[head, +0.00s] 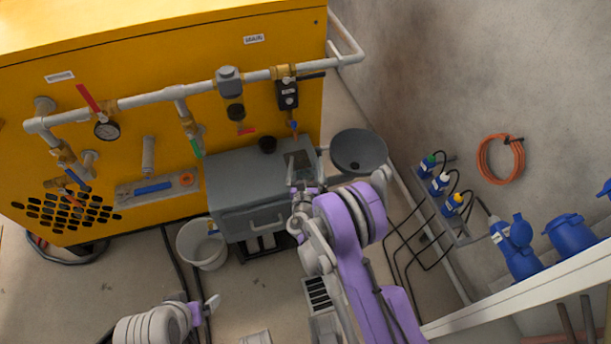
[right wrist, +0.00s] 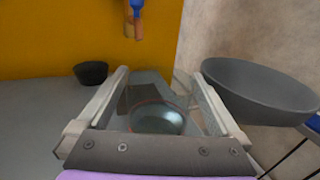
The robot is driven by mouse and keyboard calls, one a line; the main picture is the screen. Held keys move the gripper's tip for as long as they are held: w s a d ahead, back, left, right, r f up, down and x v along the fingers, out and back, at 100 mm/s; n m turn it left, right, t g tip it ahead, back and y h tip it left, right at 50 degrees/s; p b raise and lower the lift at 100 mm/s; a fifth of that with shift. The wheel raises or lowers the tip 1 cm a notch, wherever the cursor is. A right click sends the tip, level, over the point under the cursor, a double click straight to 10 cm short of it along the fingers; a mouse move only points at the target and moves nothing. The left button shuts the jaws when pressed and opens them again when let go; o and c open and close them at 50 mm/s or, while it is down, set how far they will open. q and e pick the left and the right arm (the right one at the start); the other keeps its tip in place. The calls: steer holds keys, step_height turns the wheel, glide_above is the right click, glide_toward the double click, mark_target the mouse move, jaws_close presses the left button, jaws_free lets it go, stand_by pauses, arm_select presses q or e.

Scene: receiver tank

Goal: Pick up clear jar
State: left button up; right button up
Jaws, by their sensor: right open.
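The clear jar (right wrist: 157,118) shows in the right wrist view as a see-through shape with a round rim, between the two fingers of my right gripper (right wrist: 162,82). The fingers stand apart on either side of it; I cannot tell whether they touch it. In the head view my right gripper (head: 303,172) is over the right end of the grey cabinet top (head: 235,172), and the jar there is too small and covered to make out clearly. My left gripper (head: 207,306) is low in the head view, far from the jar; its opening is unclear.
A small black cup (head: 267,144) stands on the cabinet top, left of my right gripper. A wide grey bowl (head: 358,150) is close on its right. The yellow machine (head: 170,60) with pipes and valves rises behind. A white bucket (head: 203,246) stands on the floor.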

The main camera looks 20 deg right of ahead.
steer(key=shift+w+d, duration=0.1)
steer(key=shift+w, duration=0.3)
steer(key=shift+c, duration=0.3)
jaws_close()
step_height(320, 180, up, 10)
steer(key=shift+r+p, duration=0.1)
steer(key=shift+p, duration=0.95)
steer(key=shift+s, duration=0.1)
